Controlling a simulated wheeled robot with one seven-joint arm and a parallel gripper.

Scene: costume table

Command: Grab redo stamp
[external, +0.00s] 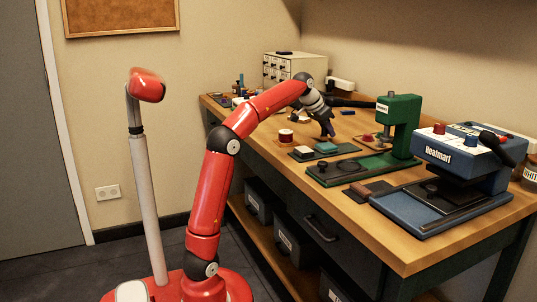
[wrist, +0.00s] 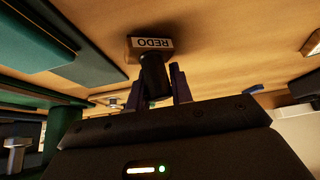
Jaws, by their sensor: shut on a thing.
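The redo stamp shows in the wrist view as a wooden block (wrist: 152,44) with a white label reading REDO and a dark upright handle (wrist: 154,76). My gripper (wrist: 158,70) has its two dark fingers closed on either side of that handle. The block is close to the wooden tabletop; I cannot tell whether it touches it. In the external view my gripper (external: 328,128) points down over the table, and the stamp cannot be made out there.
On the table (external: 410,245), a green press (external: 398,125) and a blue heat press (external: 455,165) stand to the right.

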